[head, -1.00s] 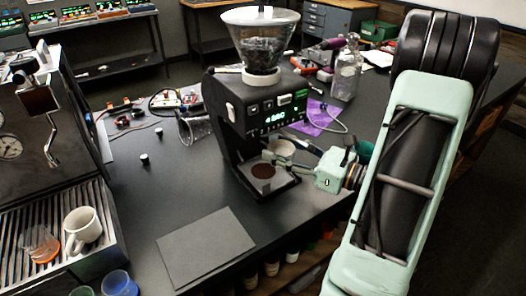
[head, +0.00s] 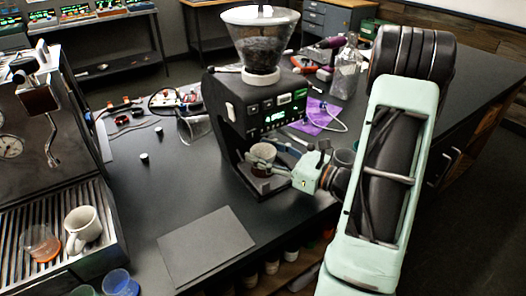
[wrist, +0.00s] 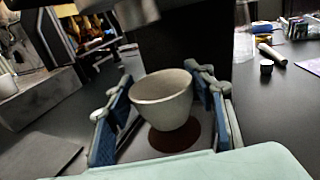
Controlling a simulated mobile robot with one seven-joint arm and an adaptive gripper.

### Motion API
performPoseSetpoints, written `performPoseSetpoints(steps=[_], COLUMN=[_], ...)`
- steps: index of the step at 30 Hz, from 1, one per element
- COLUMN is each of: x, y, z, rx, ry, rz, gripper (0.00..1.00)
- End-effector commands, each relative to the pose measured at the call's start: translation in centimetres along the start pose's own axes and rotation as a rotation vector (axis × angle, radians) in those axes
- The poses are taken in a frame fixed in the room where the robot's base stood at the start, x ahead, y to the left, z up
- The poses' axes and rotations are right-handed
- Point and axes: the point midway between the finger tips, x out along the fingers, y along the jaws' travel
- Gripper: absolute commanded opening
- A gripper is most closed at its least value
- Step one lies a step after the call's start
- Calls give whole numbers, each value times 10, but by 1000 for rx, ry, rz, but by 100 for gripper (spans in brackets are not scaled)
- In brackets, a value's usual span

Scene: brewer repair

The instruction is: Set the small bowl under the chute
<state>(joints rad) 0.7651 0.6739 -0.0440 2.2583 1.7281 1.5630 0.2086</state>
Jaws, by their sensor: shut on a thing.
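The small pale bowl (head: 263,153) is in the bay of the black coffee grinder (head: 222,115), over its front tray. In the wrist view the bowl (wrist: 162,100) is upright between the two blue-padded fingers of my gripper (wrist: 160,95), which is shut on it. A round brown patch (wrist: 175,138) on the tray shows below the bowl. The bowl seems a little above it, but the gap is hard to judge. The metal chute (wrist: 135,12) shows at the top of the wrist view, above and beyond the bowl. In the head view my gripper (head: 266,165) reaches in from the right.
The espresso machine (head: 50,140) stands at the left with a white mug (head: 83,229) on its grate. A flat dark mat (head: 207,246) lies in front of the grinder. A glass bottle (head: 345,70) and a purple cloth (head: 318,115) are behind, to the right.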

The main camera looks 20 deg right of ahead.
Motion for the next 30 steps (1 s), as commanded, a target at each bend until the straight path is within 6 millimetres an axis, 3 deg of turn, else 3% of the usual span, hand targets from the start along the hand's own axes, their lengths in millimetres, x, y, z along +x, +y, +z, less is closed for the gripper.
performPoseSetpoints(steps=[14, 15, 19, 30], x=[0, 0, 0, 0], y=[0, 0, 0, 0], z=[-12, -12, -12, -8], rx=[0, 1, 1, 0], ry=[-1, 0, 0, 0], rz=[1, 0, 0, 0], gripper=[23, 50, 64, 67])
